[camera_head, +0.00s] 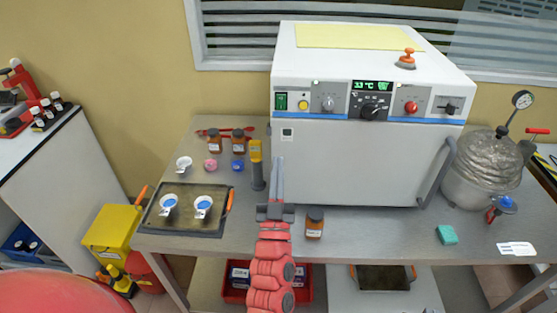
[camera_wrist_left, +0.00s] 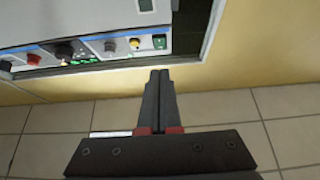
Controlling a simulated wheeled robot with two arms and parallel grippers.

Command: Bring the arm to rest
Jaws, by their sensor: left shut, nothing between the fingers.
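My left gripper (camera_head: 277,180) is in the head view, in front of the left side of the white oven (camera_head: 350,165). Its two grey fingers are together and point up and away, with nothing between them. In the left wrist view the shut fingers (camera_wrist_left: 158,95) are at the centre, with the oven's control panel (camera_wrist_left: 90,48) above and to the left. My red left arm (camera_head: 272,275) comes up from the bottom of the head view. My right gripper is not in view.
A dark tray (camera_head: 185,230) with two white cups lies left of the gripper. A small brown bottle (camera_head: 315,222) stands close to its right, and a yellow-topped device (camera_head: 256,165) close to its left. A silver pressure vessel (camera_head: 482,170) stands at the right. Bare tabletop (camera_head: 375,232) lies before the oven.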

